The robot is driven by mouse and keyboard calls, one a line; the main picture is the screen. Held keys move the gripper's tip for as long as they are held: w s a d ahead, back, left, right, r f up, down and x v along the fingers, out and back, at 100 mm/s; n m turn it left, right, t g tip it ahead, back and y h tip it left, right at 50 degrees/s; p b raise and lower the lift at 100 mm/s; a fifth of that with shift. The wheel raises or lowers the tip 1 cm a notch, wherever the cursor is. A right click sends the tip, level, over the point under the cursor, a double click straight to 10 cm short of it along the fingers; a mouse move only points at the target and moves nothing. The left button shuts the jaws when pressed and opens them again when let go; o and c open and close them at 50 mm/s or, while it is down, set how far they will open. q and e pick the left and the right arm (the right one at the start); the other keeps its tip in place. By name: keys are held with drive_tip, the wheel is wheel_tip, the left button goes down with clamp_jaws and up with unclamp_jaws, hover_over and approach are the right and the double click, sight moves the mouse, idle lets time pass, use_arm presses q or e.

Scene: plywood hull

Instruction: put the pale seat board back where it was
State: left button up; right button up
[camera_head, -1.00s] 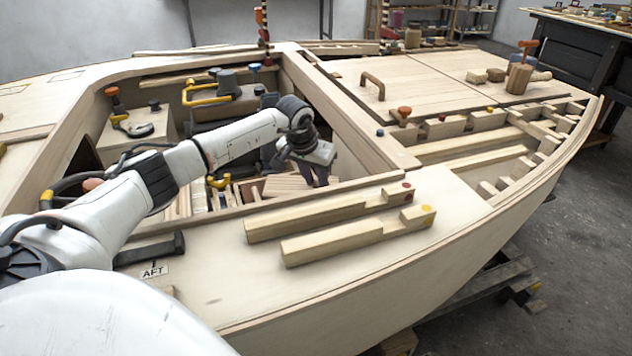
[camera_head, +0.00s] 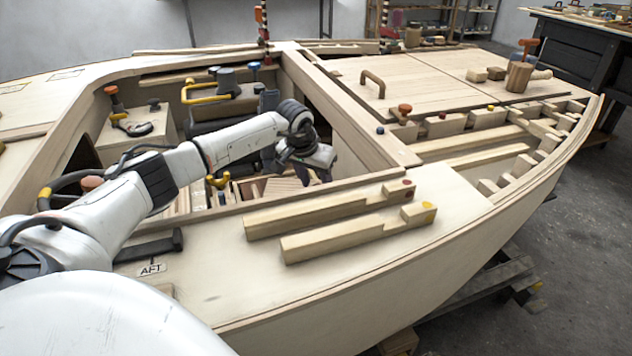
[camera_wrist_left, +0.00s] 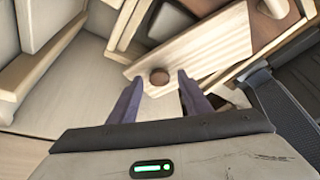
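The pale seat board (camera_wrist_left: 215,45) shows in the left wrist view as a pale striped plank with a round brown spot (camera_wrist_left: 159,77) near its near end. It lies tilted across the picture, low inside the open cockpit. In the head view a pale board (camera_head: 285,187), likely the same one, is partly hidden below my left gripper (camera_head: 318,178). In the left wrist view the two dark fingers of that gripper (camera_wrist_left: 159,84) are apart, with the brown spot between their tips. I cannot tell whether they touch the board. My right gripper is not in view.
The cockpit rim (camera_head: 300,205) surrounds the arm. Two notched timbers (camera_head: 345,237) lie on the near deck. A yellow-handled tool (camera_head: 212,97) and an orange-topped knob (camera_head: 111,91) stand in the cockpit. A black hammer-like tool (camera_head: 150,247) lies near the AFT label.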

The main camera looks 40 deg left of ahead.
use_arm(q)
drive_tip(key=shift+r, duration=0.3)
drive_tip(key=p+v, duration=0.3)
drive_tip(key=v, duration=0.9)
drive_tip(key=shift+r, duration=0.3)
